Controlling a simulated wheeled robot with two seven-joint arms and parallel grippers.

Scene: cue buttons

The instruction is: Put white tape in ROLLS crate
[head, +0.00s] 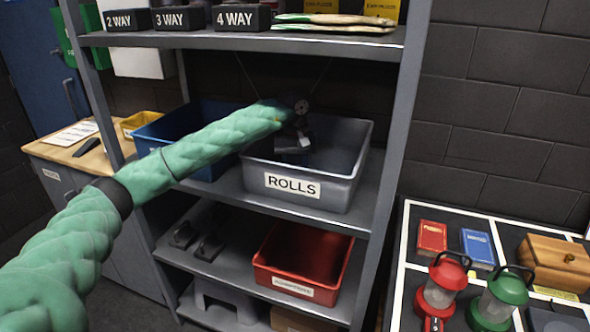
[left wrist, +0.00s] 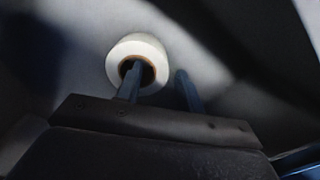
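The white tape (left wrist: 155,52) is a roll with a brown core, seen in the left wrist view against a grey surface. My left gripper (left wrist: 158,72) has its two fingers apart. One finger lines up with the hole of the roll, and the other is just right of the roll with a small gap. Whether the first finger is inside the hole or only in front of it is hard to tell. In the head view my left gripper (head: 296,142) is down in the grey ROLLS crate (head: 342,192) on the middle shelf; the tape is not clearly visible there. My right gripper is out of view.
A blue crate (head: 150,137) stands left of the ROLLS crate. A red crate (head: 262,276) is on the shelf below. The upper shelf (head: 200,40) and right post (head: 400,110) frame the opening. Lanterns (head: 440,290) stand on the table at right.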

